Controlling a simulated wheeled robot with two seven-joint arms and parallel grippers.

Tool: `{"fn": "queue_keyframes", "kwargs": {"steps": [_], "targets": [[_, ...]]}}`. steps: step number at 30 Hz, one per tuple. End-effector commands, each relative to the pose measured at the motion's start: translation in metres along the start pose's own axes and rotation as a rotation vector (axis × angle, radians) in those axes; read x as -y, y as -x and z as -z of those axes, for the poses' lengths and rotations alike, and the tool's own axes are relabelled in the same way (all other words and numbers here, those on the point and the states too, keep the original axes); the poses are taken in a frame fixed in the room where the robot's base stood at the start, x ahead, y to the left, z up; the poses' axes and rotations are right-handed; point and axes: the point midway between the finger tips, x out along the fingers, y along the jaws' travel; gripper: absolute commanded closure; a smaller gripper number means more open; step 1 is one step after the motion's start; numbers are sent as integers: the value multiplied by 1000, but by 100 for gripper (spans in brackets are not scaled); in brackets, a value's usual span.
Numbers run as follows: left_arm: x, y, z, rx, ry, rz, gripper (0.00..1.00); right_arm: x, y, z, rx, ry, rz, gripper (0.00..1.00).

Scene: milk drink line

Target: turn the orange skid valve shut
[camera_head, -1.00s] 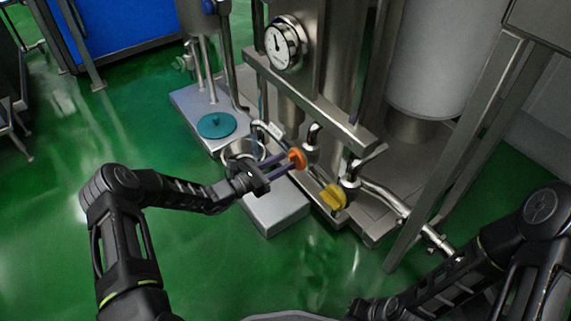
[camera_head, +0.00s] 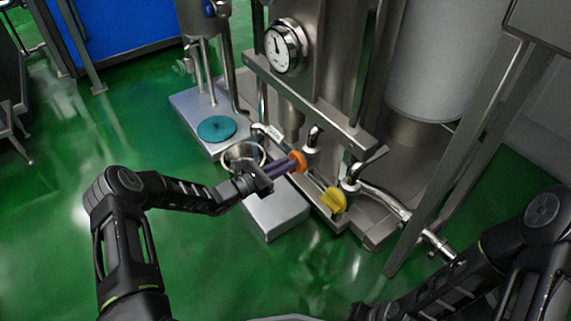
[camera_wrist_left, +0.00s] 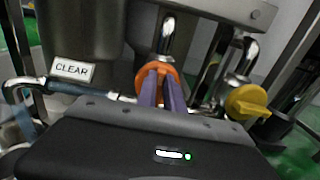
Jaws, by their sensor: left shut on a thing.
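The orange valve (camera_head: 299,160) sits on a steel pipe at the front of the skid. It also shows in the left wrist view (camera_wrist_left: 167,72), ahead of the fingers. My left gripper (camera_head: 291,165) reaches it from the left, and its purple fingers (camera_wrist_left: 161,90) are shut on the orange handle. The fingers hide part of the handle. My right gripper (camera_head: 362,309) is at the bottom edge of the head view, too cut off and dark to tell its state.
A yellow valve handle (camera_head: 334,201) is just right of the orange one, also in the wrist view (camera_wrist_left: 246,102). A steel pot (camera_head: 243,154), a teal lid (camera_head: 216,127) and a grey step (camera_head: 275,214) are close by. A gauge (camera_head: 284,46) is above. A "CLEAR" label (camera_wrist_left: 73,69) is at left.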

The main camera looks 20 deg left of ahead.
Motion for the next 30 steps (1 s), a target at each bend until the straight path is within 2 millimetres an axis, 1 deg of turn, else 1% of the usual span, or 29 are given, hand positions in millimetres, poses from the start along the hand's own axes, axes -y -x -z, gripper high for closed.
{"fn": "queue_keyframes", "kwargs": {"steps": [10,17,23,30], "targets": [[0,0,0,0,-3,1,100,0,0,0,0,0,0,100],[1,0,0,0,-46,1,100,1,2,0,0,0,0,100],[3,0,-1,-1,-141,1,100,2,6,-1,1,1,-1,100],[7,0,-1,0,-326,0,100,5,14,-1,2,2,-2,100]]}}
